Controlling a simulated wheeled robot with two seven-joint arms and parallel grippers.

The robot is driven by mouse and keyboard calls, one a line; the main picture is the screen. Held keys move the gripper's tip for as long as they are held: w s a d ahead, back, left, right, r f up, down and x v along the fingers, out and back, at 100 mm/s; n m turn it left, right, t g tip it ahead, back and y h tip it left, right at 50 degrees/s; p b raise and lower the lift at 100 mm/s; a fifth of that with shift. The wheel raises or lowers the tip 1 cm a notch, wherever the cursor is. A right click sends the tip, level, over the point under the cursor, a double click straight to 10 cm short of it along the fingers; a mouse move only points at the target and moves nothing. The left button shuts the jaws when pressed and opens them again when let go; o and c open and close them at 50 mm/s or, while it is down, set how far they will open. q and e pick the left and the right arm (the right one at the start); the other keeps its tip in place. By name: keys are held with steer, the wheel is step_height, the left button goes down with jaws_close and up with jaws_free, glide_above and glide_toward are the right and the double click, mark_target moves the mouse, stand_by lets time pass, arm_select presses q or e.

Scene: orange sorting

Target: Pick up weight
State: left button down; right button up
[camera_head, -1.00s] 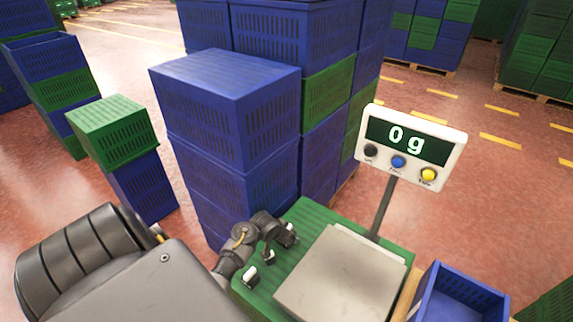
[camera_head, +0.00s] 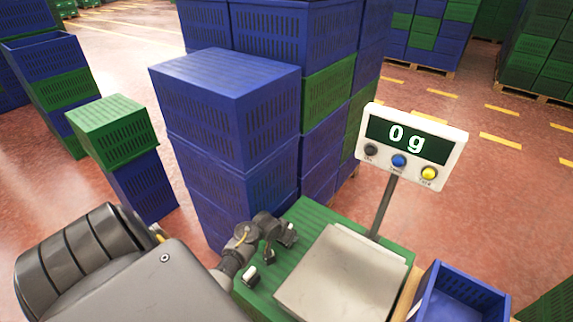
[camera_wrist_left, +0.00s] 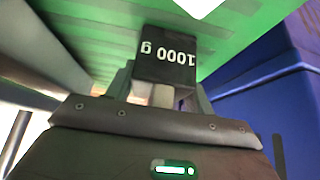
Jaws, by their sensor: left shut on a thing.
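A dark weight (camera_wrist_left: 166,68) marked "1000 g" shows in the left wrist view, with its lettering upside down. My left gripper (camera_wrist_left: 165,97) is shut on it, with the pale finger pads at its lower edge. In the head view my left gripper (camera_head: 287,240) is over the green crate top (camera_head: 300,215), just left of the scale pan (camera_head: 342,272). The weight is hard to make out there. I cannot tell whether it touches the crate. The scale display (camera_head: 412,138) reads 0 g. My right gripper is not in view.
Two small dark pieces with pale parts (camera_head: 250,274) (camera_head: 269,257) are on the green crate; I cannot tell what they are. A tall stack of blue crates (camera_head: 225,120) stands close behind my left arm. An open blue crate (camera_head: 462,295) is right of the scale. The pan is empty.

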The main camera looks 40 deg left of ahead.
arm_select(q)
steer(key=shift+w+r, duration=0.1)
steer(key=shift+r, duration=0.1)
steer(key=shift+r, duration=0.55)
step_height(320, 180, up, 2)
steer(key=shift+a+r+p, duration=0.1)
steer(key=shift+p, duration=0.45)
steer(key=s+d+r+p, duration=0.4)
steer(key=s+d+r, duration=0.2)
steer(key=s+r, duration=0.3)
steer(key=s, duration=0.3)
steer(key=shift+s+d+r, duration=0.15)
steer(key=shift+d+r, duration=0.1)
steer(key=shift+d, duration=0.15)
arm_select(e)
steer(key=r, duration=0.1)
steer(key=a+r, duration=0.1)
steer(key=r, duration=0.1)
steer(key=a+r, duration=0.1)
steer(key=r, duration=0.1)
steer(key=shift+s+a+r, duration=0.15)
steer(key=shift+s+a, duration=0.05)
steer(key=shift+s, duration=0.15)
